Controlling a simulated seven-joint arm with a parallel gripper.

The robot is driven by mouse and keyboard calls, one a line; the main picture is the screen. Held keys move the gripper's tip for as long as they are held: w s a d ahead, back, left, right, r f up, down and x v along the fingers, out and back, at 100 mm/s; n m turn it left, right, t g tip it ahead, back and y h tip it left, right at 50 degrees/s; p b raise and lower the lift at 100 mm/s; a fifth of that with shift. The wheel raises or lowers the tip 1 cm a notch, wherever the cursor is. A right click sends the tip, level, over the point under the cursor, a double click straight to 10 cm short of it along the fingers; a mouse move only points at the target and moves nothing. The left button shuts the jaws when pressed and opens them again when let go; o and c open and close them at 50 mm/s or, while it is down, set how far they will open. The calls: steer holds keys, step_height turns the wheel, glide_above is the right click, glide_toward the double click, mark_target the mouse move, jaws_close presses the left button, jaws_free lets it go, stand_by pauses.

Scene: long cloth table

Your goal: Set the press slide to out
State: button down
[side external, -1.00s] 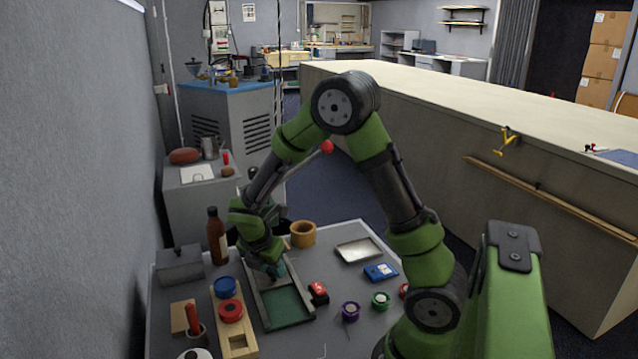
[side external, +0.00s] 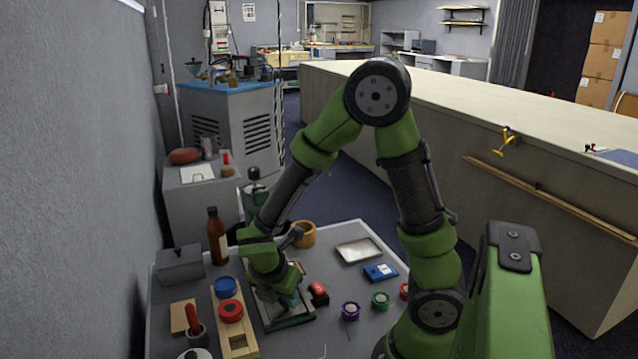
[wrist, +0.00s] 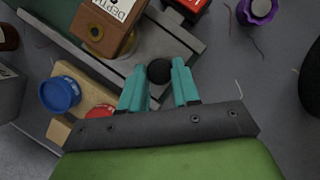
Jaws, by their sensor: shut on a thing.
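The press (side external: 292,322) is a flat, grey-railed frame with a green bed on the near table. My gripper (side external: 290,299) is low over the near half of it. In the wrist view my gripper (wrist: 159,78) has its teal fingers closed on a round black knob (wrist: 159,70). A brown block (wrist: 102,28) with a white label and a brass ring sits beside the knob, among the grey rails. My arm and gripper hide most of the slide in the side view, and how the knob joins it cannot be told.
A wooden rack with a blue roll (side external: 225,287) and a red roll (side external: 231,310) stands close left of the press. A wooden ring (side external: 304,234) and metal tray (side external: 358,250) are behind and right.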

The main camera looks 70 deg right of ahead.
steer(key=shift+s+a, duration=0.2)
steer(key=shift+a, duration=0.05)
steer(key=c, duration=1.2)
jaws_free()
steer(key=o, duration=0.4)
steer(key=shift+d, duration=0.1)
steer(key=shift+w, duration=0.1)
steer(key=v, duration=1.7)
steer(key=s+r+m+t+y, duration=0.1)
steer(key=m+t+y, duration=0.1)
steer(key=m, duration=0.5)
steer(key=s+r+m+t+y, duration=0.2)
steer(key=m, duration=0.5)
steer(key=s+r+m+t+y, duration=0.2)
steer(key=m+t, duration=0.1)
steer(key=m, duration=0.5)
steer(key=shift+a+y, duration=0.25)
steer(key=shift+y, duration=0.05)
